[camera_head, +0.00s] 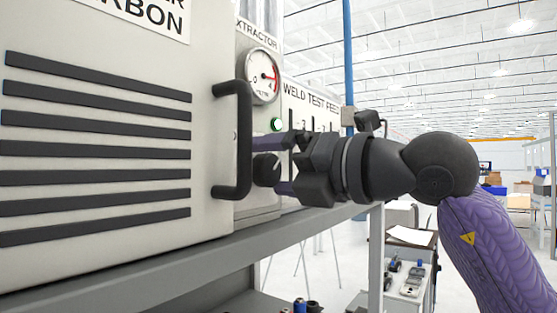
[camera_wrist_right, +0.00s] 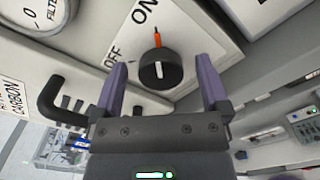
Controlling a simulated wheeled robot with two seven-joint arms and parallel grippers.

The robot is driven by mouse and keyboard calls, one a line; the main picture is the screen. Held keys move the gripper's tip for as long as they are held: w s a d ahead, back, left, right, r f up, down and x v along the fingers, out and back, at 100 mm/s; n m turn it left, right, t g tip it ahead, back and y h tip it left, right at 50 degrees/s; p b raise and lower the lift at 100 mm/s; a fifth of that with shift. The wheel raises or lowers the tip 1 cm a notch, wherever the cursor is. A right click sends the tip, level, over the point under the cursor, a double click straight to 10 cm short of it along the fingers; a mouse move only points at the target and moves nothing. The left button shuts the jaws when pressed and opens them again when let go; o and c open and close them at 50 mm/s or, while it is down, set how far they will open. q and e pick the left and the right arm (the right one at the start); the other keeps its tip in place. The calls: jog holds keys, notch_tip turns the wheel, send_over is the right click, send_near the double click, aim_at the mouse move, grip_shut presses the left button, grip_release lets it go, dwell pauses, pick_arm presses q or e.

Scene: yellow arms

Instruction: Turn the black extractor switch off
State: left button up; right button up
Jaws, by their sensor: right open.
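The black extractor switch (camera_head: 266,169) is a round knob on the pale panel below the gauge. In the right wrist view the knob (camera_wrist_right: 160,72) has a white mark and an orange pointer upward, between the printed OFF on the left and ON at the top. My right gripper (camera_head: 281,165) is at the panel in front of the knob, its purple fingers above and below it. In the wrist view the fingers (camera_wrist_right: 163,68) are open, one on each side of the knob, with visible gaps. My left gripper is out of view.
A black handle (camera_head: 241,140) stands out from the cabinet just left of the knob. A round gauge (camera_head: 263,76) and a green light (camera_head: 277,125) are above it. A grey shelf edge (camera_head: 180,273) runs below.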

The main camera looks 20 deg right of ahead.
jog(key=shift+c, duration=0.2)
jog(key=shift+w, duration=0.1)
jog(key=c, duration=1.2)
jog(key=shift+c, duration=0.2)
jog(key=shift+n, duration=0.3)
jog(key=n, duration=0.3)
jog(key=shift+n, duration=0.4)
jog(key=n, duration=0.4)
jog(key=shift+a+b, duration=0.1)
jog(key=shift+b, duration=0.25)
jog(key=n, duration=0.5)
jog(key=shift+a, duration=0.1)
jog(key=shift+s+n, duration=0.2)
jog(key=shift+n, duration=2)
